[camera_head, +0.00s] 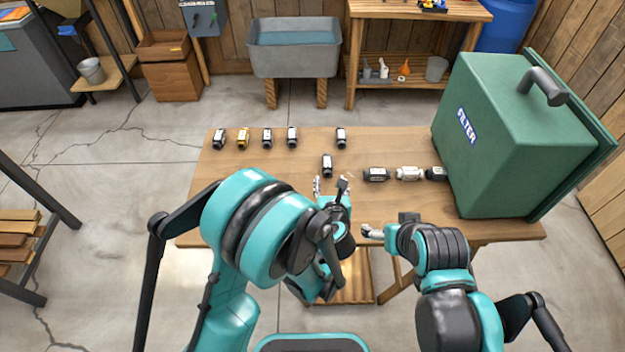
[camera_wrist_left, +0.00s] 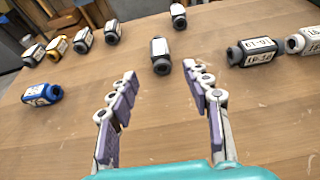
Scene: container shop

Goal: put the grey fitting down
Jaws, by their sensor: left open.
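A dark grey fitting (camera_head: 327,165) with a white label stands on the wooden table (camera_head: 230,215), apart from the others. It also shows in the left wrist view (camera_wrist_left: 160,55), just beyond the fingertips. My left gripper (camera_head: 330,186) is open and empty, its two purple-grey fingers spread on the near side of this fitting without touching it. Other dark fittings look much alike, so I cannot tell for sure which is the grey one. My right gripper (camera_head: 370,231) is at the table's near edge; its fingers are too small to read.
A back row holds several fittings, one yellow (camera_head: 243,138). A dark fitting (camera_head: 376,174) and a whitish fitting (camera_head: 408,173) lie to the right, near the green FILTER box (camera_head: 500,130). A blue fitting (camera_wrist_left: 42,94) lies at left in the wrist view. The table between the fingers is bare.

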